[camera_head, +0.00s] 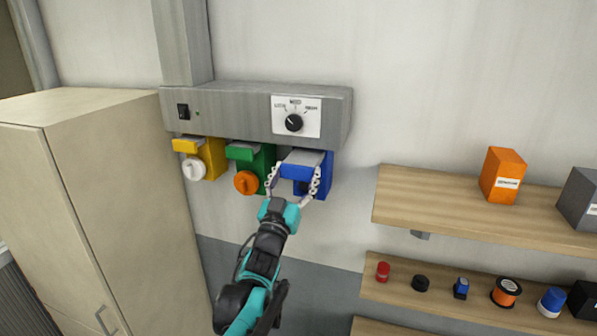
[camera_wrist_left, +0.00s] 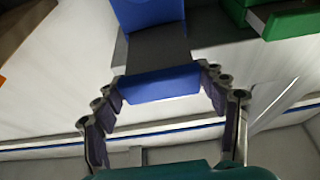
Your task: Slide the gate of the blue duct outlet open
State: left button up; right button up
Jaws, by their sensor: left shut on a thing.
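The blue duct outlet (camera_head: 327,172) hangs at the right end under the grey wall unit. Its gate has a blue front bar (camera_head: 296,169) and a flat grey plate (camera_head: 303,157). In the left wrist view, a length of grey plate (camera_wrist_left: 158,50) shows between the blue bar (camera_wrist_left: 160,84) and the blue outlet body (camera_wrist_left: 148,12). My left gripper (camera_head: 296,178) is shut on the blue bar, with one finger at each end of it. The lower front of the outlet is partly hidden behind the gripper. My right gripper is not in view.
Left of it hang a green outlet (camera_head: 264,160) with an orange cap and a yellow outlet (camera_head: 213,158) with a white cap. The grey unit (camera_head: 235,113) carries a dial and a switch. A beige cabinet (camera_head: 100,180) stands left; shelves (camera_head: 440,208) with goods are right.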

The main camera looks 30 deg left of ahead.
pick_arm(q)
jog(key=o, duration=1.7)
jog(key=shift+s, duration=0.25)
jog(key=shift+s+f, duration=0.1)
jog(key=v, duration=1.1)
jog(key=shift+s+d, duration=0.2)
jog(key=shift+s, duration=0.15)
jog(key=shift+f, duration=0.1)
